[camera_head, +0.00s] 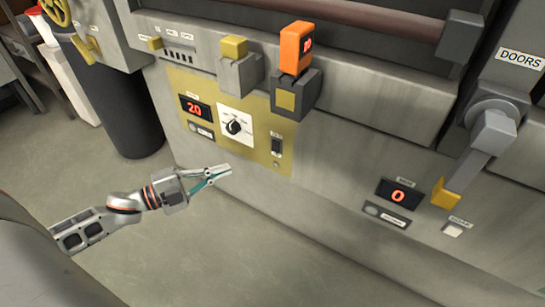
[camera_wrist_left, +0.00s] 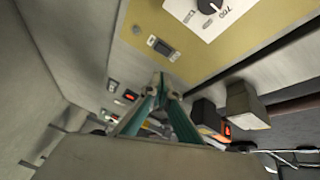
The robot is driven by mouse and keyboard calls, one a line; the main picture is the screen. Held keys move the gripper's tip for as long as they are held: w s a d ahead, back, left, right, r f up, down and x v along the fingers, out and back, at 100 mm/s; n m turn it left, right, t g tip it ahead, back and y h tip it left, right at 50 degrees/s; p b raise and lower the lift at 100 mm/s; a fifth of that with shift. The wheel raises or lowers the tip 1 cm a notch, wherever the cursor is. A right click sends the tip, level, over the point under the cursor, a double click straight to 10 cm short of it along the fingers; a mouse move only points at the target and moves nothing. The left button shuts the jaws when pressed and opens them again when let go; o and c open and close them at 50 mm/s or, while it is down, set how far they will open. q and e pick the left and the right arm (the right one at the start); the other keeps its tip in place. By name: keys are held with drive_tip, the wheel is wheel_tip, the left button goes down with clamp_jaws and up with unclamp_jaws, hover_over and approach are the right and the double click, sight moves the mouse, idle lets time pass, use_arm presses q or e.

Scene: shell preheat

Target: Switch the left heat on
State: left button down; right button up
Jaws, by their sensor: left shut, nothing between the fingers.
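The left heat panel is a yellow plate (camera_head: 262,112) on the grey machine front. It carries a red display (camera_head: 196,107) reading 20, a black knob on a white dial (camera_head: 234,123), and a small dark rocker switch (camera_head: 277,147) at lower right. In the left wrist view the switch (camera_wrist_left: 161,47) is just beyond the fingertips, with the dial (camera_wrist_left: 208,10) above right. My left gripper (camera_head: 222,172) is shut and empty, below and left of the switch, apart from it in the head view. It also shows in the left wrist view (camera_wrist_left: 160,82). My right gripper is not visible.
An orange-topped block (camera_head: 296,48) and a yellow-topped block (camera_head: 234,48) jut out above the panel. To the right are a display (camera_head: 398,195) reading 0 and a lever with a yellow end (camera_head: 445,194). The floor below left is clear.

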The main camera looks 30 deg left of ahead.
sight(278, 152)
use_arm(q)
drive_tip(key=m+g+h+b, duration=0.1)
drive_tip(key=m, duration=0.1)
drive_tip(key=w+a+m+g+h+b, duration=0.1)
drive_tip(key=m, duration=0.1)
drive_tip(key=w+m+g+h+b, duration=0.1)
drive_tip(key=m, duration=0.1)
drive_tip(key=shift+a+f+m+g, duration=0.1)
drive_tip(key=shift+a+m+g, duration=0.1)
drive_tip(key=shift+m+g, duration=0.15)
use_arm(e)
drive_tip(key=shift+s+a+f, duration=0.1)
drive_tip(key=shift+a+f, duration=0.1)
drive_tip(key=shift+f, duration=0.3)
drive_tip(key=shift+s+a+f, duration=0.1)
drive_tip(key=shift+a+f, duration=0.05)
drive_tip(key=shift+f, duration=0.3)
